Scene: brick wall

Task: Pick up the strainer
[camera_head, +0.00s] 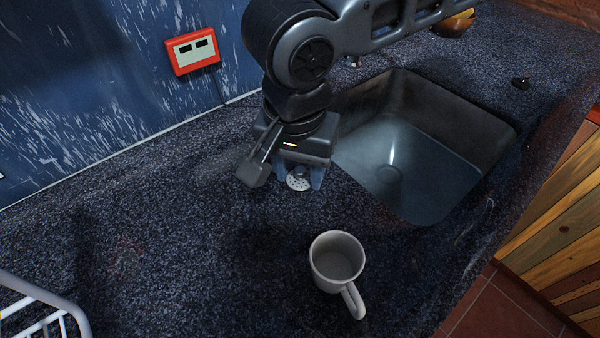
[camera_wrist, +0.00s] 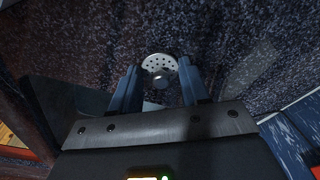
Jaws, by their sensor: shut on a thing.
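The strainer (camera_head: 297,183) is a small, round, pale metal disc with holes and a raised knob in its middle. In the head view it shows just below my gripper (camera_head: 299,180), on or close above the dark speckled counter, left of the sink. In the wrist view the strainer (camera_wrist: 160,66) lies between the tips of my gripper (camera_wrist: 158,80). The two blue-grey fingers are shut on it from both sides. Whether the strainer touches the counter is hard to tell.
A sink (camera_head: 420,150) is right of my gripper. A white mug (camera_head: 337,262) stands on the counter in front. A white wire rack (camera_head: 45,310) is at the lower left. The counter (camera_head: 170,230) at left is clear.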

